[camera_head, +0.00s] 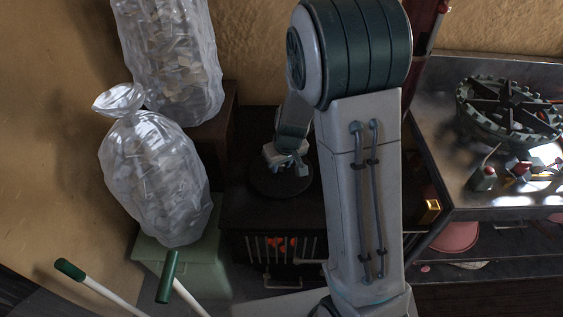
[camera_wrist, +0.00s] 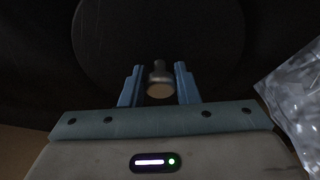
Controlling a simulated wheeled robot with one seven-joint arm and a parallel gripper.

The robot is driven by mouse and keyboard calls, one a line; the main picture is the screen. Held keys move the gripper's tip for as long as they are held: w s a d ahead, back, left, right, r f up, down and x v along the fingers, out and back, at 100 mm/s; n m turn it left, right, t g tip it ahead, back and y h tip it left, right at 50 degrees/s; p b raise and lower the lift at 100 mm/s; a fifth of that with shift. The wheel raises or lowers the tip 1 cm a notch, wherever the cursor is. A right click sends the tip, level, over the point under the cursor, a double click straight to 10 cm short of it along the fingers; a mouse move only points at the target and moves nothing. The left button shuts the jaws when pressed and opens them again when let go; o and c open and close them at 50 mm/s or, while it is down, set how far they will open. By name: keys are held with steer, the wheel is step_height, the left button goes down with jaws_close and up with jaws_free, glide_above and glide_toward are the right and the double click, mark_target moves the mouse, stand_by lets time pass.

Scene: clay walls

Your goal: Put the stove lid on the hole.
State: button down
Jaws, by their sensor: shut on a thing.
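The stove lid (camera_head: 268,187) is a dark round disc with a small knob. It appears flat at the top of the dark stove (camera_head: 240,215); I cannot tell whether it rests there or hangs just above. My gripper (camera_head: 287,160) is over the lid, shut on its knob. In the wrist view the lid (camera_wrist: 105,35) fills the upper middle, and its knob (camera_wrist: 160,80) stands between the two blue fingers of my gripper (camera_wrist: 158,85). No hole shows in either view; the lid, my arm and the shadow hide parts of the stove top.
Orange embers (camera_head: 280,245) glow behind the stove's front grate. Clear bags (camera_head: 155,180) stand close on the left, one on a green box (camera_head: 165,265). Green-handled rods (camera_head: 170,275) rise at the lower left.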

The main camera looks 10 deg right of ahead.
steer(key=shift+f, duration=0.1)
steer(key=c, duration=1)
jaws_free()
steer(key=p+v, duration=0.2)
steer(key=v, duration=1.2)
steer(key=shift+p, duration=0.3)
